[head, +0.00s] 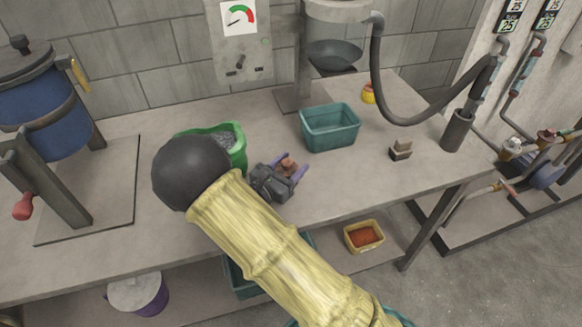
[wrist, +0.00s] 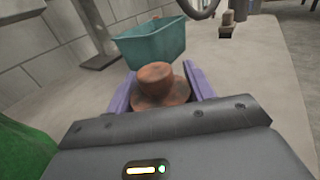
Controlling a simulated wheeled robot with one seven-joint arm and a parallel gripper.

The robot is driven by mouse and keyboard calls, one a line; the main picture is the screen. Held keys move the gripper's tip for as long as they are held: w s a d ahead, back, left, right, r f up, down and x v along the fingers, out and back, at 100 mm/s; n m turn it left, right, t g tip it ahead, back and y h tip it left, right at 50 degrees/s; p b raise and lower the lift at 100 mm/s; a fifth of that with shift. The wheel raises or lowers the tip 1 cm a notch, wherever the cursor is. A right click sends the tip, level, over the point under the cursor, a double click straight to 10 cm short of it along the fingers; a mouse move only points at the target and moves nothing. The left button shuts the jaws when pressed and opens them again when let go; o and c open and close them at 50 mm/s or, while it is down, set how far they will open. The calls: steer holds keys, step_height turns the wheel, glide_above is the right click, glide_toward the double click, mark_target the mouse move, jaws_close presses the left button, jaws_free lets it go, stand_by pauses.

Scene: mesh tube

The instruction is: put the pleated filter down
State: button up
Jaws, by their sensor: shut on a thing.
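The pleated filter (head: 289,165) is a small reddish-brown round piece with a narrower top on a wider lower part. It is between the purple fingers of my gripper (head: 286,172), which is shut on it. In the wrist view the filter (wrist: 160,84) stands roughly upright between the fingers, its lower part partly hidden by the gripper body. My gripper is over the middle of the grey worktable (head: 345,187), just right of a green container. I cannot tell whether the filter touches the tabletop. No pleats can be made out.
A teal bin (head: 330,130) stands just beyond the gripper. The green container (head: 236,150) holds grey material. A small brown block (head: 400,150) and a dark upright holder (head: 457,132) stand to the right. Bare tabletop lies between gripper and block. A hose (head: 415,122) arches above.

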steer(key=shift+f, duration=0.3)
steer(key=shift+f, duration=0.2)
steer(key=o, duration=1)
steer(key=shift+o, duration=0.2)
steer(key=shift+r, duration=0.2)
steer(key=v, duration=1.2)
